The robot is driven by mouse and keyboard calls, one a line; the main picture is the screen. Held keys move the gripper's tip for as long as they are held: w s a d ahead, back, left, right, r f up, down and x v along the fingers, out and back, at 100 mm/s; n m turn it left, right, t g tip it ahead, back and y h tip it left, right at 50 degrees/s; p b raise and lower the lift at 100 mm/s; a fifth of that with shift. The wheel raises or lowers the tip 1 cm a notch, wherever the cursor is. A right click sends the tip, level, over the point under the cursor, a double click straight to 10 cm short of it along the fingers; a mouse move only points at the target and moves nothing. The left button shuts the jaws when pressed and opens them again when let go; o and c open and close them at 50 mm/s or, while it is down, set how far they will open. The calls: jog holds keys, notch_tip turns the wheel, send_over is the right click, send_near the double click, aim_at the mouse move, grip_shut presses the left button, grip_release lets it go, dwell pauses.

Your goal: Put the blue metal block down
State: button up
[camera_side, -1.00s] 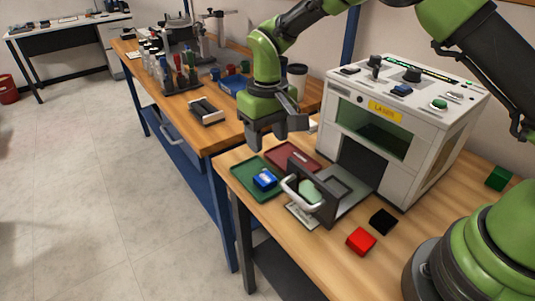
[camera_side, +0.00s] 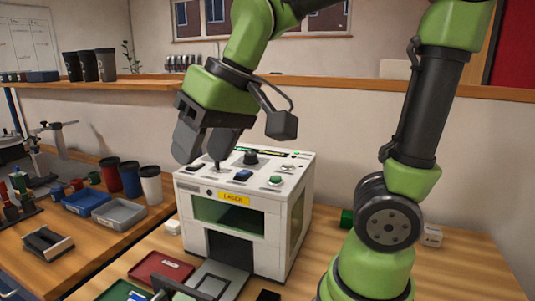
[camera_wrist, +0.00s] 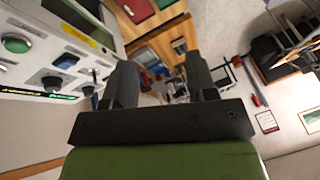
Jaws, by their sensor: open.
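My gripper (camera_side: 203,152) is raised in the air, near the front top of the white laser machine (camera_side: 232,199) in the side view. Its fingers are apart with nothing between them; the wrist view shows the gap too (camera_wrist: 163,80). The green tray (camera_side: 114,291) shows at the bottom edge of the side view. A small part of the blue block (camera_side: 137,296) seems to show on it, cut off by the frame edge. I cannot make out the block in the wrist view.
A red tray (camera_side: 161,266) lies beside the green one, in front of the machine. The machine's open door (camera_side: 183,287) stands near it. A black block (camera_side: 268,296) and a green block (camera_side: 347,218) lie on the table. Cups and bins stand on the left bench.

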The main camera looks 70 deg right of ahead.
jog(key=s+d+m+t, duration=0.1)
jog(key=s+t, duration=0.1)
jog(key=s, duration=0.6)
jog(key=shift+s+f, duration=0.25)
jog(key=shift+s, duration=0.05)
dwell(0.6)
